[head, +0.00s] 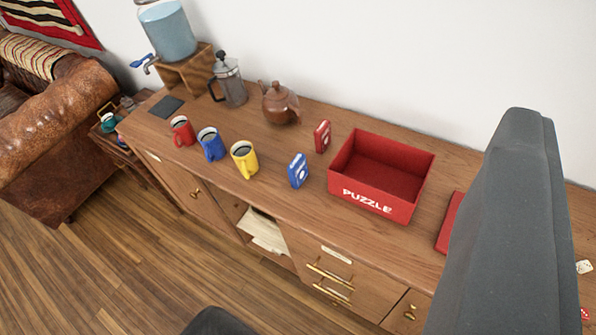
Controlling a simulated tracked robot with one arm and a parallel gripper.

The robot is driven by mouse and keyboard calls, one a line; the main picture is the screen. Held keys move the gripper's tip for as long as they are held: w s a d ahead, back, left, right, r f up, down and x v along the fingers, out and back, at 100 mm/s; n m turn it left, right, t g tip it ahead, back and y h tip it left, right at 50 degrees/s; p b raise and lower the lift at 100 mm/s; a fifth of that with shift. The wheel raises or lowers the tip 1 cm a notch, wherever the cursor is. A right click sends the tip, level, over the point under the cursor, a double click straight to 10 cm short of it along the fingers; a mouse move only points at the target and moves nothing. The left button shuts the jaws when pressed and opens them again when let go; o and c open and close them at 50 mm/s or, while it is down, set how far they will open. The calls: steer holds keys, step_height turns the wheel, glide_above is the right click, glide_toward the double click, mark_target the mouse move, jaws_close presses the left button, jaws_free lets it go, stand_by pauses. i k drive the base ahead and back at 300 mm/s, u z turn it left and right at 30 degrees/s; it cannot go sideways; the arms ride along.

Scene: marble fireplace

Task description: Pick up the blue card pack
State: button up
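The blue card pack (298,171) stands upright on the wooden sideboard (300,215), near its front edge. It is between the yellow mug (244,159) and the red puzzle box (398,209). A red card pack (322,136) stands behind it, a little to the right. A large grey part of my own body fills the right side of the view, and a dark rounded part shows at the bottom edge. I cannot make out fingertips, so I cannot tell whether my gripper is open or shut. Nothing of mine touches the blue card pack.
A red mug (182,131) and a blue mug (211,145) stand left of the yellow mug. A brown teapot (279,103), a French press (229,83) and a water dispenser (168,32) stand behind. A flat red object (447,224) lies right of the open, empty puzzle box.

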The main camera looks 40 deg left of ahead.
mark_target(297, 173)
steer(key=z, duration=0.05)
steer(key=k, duration=1.05)
steer(key=u, duration=0.6)
steer(key=i, duration=1.4)
steer(key=u, duration=0.05)
